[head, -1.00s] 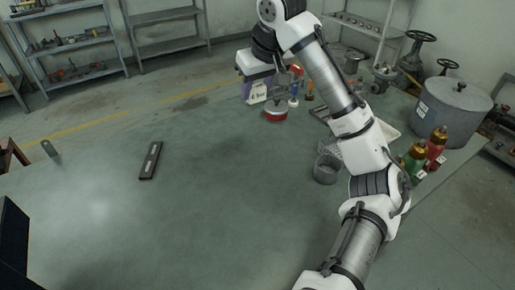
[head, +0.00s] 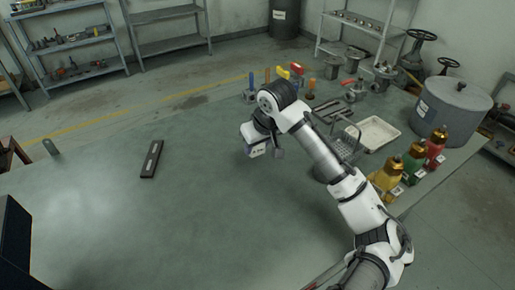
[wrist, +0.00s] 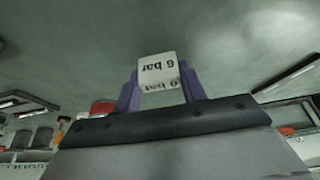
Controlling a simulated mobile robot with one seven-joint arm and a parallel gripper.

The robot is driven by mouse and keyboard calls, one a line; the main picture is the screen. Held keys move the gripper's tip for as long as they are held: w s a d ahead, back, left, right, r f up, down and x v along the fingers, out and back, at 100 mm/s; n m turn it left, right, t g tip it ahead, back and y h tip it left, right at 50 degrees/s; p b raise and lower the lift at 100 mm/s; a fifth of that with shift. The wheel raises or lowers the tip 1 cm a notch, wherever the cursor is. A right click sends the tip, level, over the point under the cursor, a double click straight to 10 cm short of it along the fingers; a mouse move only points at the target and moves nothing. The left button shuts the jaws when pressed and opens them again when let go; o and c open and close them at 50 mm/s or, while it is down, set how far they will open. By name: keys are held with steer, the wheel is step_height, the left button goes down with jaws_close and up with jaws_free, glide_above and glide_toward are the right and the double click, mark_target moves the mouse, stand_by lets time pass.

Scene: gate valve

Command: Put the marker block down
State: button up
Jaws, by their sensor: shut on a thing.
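The marker block (wrist: 158,68) is white and carries the black text "6 bar", which reads upside down in the wrist view. My gripper (wrist: 160,85) is shut on it, with one purple finger on each side. In the head view my gripper (head: 262,153) is over the middle of the grey-green table (head: 200,220), and the pale labelled block (head: 256,152) shows at its end. I cannot tell whether the block touches the table or hangs just above it.
A dark slotted bar (head: 151,160) lies to the left. Several valves with coloured handles (head: 297,68) stand at the back. A wire basket (head: 343,148), a white tray (head: 373,134), bottles (head: 413,163) and a large grey pot (head: 452,112) stand right.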

steer(key=shift+f, duration=0.95)
steer(key=shift+f, duration=0.15)
steer(key=o, duration=1)
